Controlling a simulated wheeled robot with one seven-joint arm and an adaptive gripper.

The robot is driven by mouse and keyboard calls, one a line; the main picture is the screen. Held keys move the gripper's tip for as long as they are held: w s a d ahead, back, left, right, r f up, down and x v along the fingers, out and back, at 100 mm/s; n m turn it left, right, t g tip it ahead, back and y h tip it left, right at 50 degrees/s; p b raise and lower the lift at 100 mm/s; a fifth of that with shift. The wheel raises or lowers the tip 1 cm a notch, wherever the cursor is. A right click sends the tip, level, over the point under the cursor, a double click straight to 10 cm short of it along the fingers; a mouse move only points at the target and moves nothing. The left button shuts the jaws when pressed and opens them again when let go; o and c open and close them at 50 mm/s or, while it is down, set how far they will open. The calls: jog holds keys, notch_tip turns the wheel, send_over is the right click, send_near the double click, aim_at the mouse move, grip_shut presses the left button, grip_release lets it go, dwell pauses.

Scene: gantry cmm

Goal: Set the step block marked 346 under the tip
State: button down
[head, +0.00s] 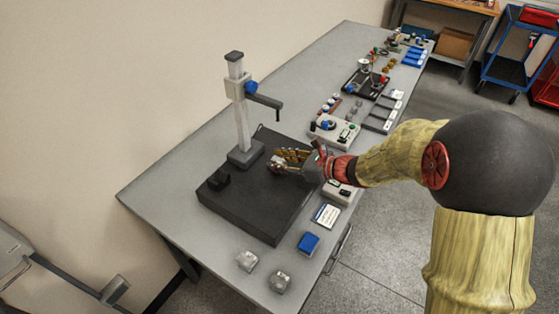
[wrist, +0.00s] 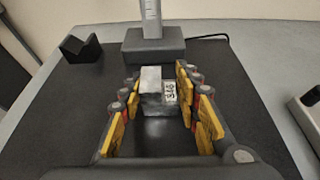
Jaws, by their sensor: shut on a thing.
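The step block (wrist: 152,82) is a grey metal block with a white label (wrist: 170,93) that appears to read 346. It sits between the yellow fingers of my gripper (wrist: 156,92), which is shut on it. In the head view my gripper (head: 283,160) is over the dark surface plate (head: 245,222), and the block (head: 276,166) is partly hidden by the fingers. The gauge stand (head: 240,115) rises behind, and its arm carries the downward tip (head: 278,117), higher than my gripper. The tip is outside the wrist view. I cannot tell whether the block touches the plate.
A black V-block (head: 218,180) stands on the plate's left side. Two metallic blocks (head: 247,260) (head: 280,280) and a blue block (head: 308,243) lie on the table's near end. A white card (head: 326,215) and instrument boxes (head: 334,131) line the right. The plate's front is clear.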

jog(key=shift+f, duration=0.15)
jog(key=c, duration=1.2)
grip_release()
jog(key=shift+c, duration=0.2)
jog(key=shift+d, duration=0.1)
jog(key=v, duration=1.2)
jog(key=shift+f, duration=0.1)
